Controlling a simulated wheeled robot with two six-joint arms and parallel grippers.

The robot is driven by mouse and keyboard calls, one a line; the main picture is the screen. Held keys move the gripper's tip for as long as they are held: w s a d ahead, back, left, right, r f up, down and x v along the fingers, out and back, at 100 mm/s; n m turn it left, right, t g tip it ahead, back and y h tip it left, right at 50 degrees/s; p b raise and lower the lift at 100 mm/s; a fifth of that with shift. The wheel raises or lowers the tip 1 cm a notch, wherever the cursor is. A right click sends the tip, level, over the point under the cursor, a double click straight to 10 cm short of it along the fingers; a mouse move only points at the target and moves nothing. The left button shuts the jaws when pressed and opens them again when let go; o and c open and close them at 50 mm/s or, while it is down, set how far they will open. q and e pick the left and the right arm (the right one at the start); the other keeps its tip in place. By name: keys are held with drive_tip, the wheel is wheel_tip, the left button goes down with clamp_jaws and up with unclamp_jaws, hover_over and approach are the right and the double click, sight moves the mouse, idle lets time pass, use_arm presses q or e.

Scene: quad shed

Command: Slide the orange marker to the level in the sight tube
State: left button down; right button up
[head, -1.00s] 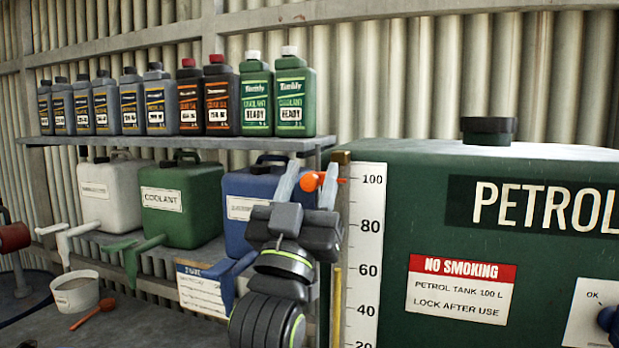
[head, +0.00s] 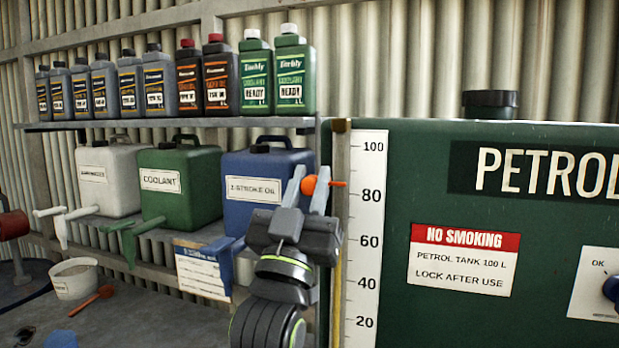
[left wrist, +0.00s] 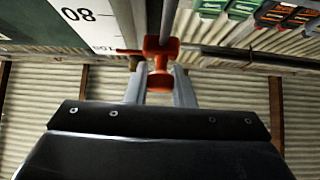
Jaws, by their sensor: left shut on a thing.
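The orange marker (head: 309,186) is a round knob with a thin pointer aimed right at the scale, a little above the 80 mark. My left gripper (head: 307,178) is shut on the knob, fingers pointing up. In the left wrist view the orange marker (left wrist: 160,62) sits between the fingertips of my left gripper (left wrist: 158,80), on an upright tube. The sight tube (head: 338,290) stands left of the white scale (head: 366,230) and holds yellow liquid. Its top looks near the 60 mark, well below the pointer. My right gripper is not in view.
The green petrol tank (head: 560,270) fills the right side. A shelf (head: 170,124) with several bottles is at upper left. Below it stand white, green and blue (head: 262,178) cans with taps, the blue one close to my left gripper. A white tub (head: 75,279) sits lower left.

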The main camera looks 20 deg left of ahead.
use_arm(q)
wheel_tip(320, 180, down, 9)
drive_tip(key=b, duration=0.6)
drive_tip(key=shift+f, duration=0.15)
drive_tip(key=c, duration=1.3)
unclamp_jaws()
drive_tip(key=shift+o, duration=0.2)
